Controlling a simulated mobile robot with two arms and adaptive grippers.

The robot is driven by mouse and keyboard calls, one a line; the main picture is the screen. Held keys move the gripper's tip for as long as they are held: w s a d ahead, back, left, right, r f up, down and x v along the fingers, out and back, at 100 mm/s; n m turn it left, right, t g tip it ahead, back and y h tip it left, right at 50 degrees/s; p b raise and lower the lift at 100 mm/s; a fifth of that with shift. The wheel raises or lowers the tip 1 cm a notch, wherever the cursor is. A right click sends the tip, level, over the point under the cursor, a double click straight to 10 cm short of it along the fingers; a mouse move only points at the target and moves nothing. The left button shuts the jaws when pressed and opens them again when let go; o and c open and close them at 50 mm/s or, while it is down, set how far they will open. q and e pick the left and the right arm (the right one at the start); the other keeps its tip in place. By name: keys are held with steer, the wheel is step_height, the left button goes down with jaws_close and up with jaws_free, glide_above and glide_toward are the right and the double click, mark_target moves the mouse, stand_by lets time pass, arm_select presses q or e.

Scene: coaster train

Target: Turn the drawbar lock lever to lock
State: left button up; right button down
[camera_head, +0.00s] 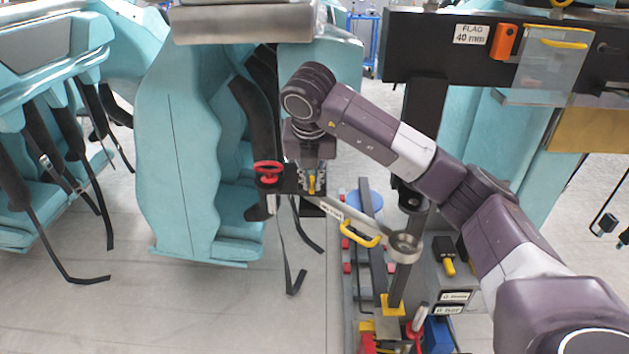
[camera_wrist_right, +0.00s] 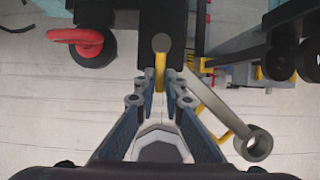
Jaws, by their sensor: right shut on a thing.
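The small yellow drawbar lock lever (camera_head: 312,184) stands at the root of the drawbar, on the dark coupling block between the seats. My right gripper (camera_head: 311,178) reaches down onto it and is shut on it. In the right wrist view the lever (camera_wrist_right: 160,72) shows between the fingertips (camera_wrist_right: 160,88), below a round grey pivot. The grey drawbar (camera_head: 345,215) slants down to the right and ends in a ring; it also shows in the wrist view (camera_wrist_right: 215,102). The fingers partly hide the lever, and I cannot read its lock position. My left gripper is not in view.
A red handwheel (camera_head: 268,170) is close left of the gripper. Teal seats (camera_head: 180,140) with hanging straps fill the left.

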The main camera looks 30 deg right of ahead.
steer(key=shift+w+r, duration=0.1)
stand_by(0.3)
steer(key=c, duration=2)
jaws_free()
steer(key=v, duration=1.2)
